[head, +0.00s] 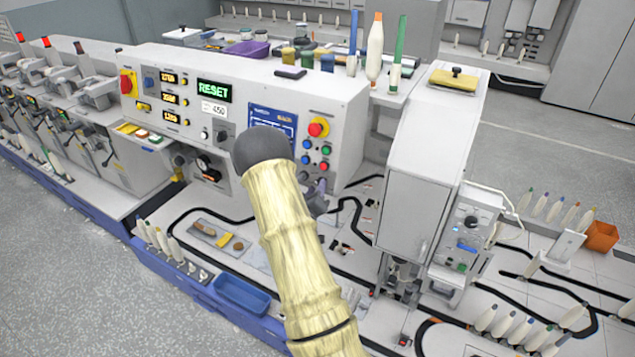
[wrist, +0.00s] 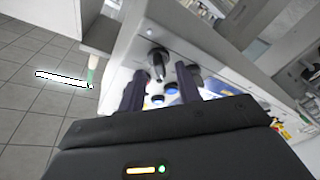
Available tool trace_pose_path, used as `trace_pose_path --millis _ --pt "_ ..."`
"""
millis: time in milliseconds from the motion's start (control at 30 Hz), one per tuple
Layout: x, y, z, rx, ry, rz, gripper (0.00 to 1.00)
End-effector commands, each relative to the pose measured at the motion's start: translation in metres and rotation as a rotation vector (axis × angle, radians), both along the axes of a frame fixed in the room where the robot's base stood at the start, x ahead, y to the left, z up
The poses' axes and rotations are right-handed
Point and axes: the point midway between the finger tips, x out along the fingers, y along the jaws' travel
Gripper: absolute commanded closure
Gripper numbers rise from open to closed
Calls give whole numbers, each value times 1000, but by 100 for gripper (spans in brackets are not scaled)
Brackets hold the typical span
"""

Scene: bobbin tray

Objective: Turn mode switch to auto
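My gripper (wrist: 160,72) is open in the wrist view, with its two dark fingers pointing at a panel. A black rotary knob (wrist: 158,62) stands out from the panel between and just beyond the fingertips; I cannot tell whether they touch it. It looks like the mode switch, but its label and setting cannot be read. In the head view my gripper (head: 318,198) is by the lower right of the grey control cabinet (head: 345,112), partly hidden by my forearm. A dark knob (head: 303,176) shows there below the coloured buttons.
A red emergency button (head: 318,127) and several push buttons (head: 326,150) sit above my gripper. The green display (head: 214,91) reads RESET. A tall grey housing (head: 430,160) stands close to the right. A blue tray (head: 243,294) lies at the front edge.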

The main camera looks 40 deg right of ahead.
Motion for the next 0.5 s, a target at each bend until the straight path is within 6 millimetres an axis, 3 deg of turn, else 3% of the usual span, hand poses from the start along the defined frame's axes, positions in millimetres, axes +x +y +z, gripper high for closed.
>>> trace_pose_path --millis 200,467,500 --pt "10 -14 0 1 0 -1 66" --pt "10 -14 -1 1 0 1 66" --pt "10 -14 -1 1 0 1 74"
